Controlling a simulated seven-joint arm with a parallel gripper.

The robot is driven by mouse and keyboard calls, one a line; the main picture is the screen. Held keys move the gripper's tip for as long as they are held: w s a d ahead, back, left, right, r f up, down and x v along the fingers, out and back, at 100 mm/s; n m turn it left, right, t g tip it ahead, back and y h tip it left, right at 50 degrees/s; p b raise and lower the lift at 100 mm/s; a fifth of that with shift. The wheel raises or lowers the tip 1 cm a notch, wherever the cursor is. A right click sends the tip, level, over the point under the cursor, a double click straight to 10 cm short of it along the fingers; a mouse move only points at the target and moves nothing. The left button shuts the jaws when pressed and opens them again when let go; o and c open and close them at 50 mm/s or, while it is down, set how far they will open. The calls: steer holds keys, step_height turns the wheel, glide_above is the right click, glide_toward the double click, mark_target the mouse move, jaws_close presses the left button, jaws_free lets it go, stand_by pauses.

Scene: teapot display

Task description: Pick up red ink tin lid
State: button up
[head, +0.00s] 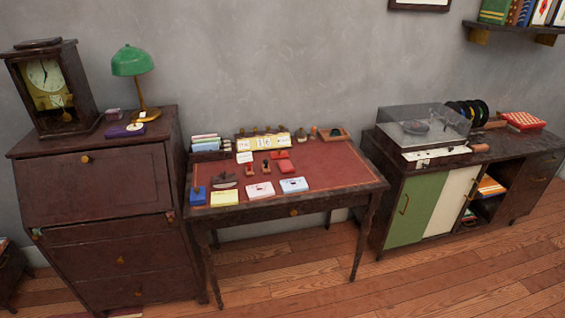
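Two small red pieces lie on the red top of the desk (325,172), right of its middle. One is a red block-like piece (284,167). Just behind it is a flatter red piece (280,155). They look like parts of a red ink tin, but at this size I cannot tell which is the lid or whether one is closed. My gripper is not in view.
Stamps (265,167), a blue box (198,196), a yellow pad (224,198) and paper stacks (293,185) crowd around the red pieces. The desk's right side is clear. A cabinet with a lamp (134,66) stands left, a record-player sideboard (422,200) right.

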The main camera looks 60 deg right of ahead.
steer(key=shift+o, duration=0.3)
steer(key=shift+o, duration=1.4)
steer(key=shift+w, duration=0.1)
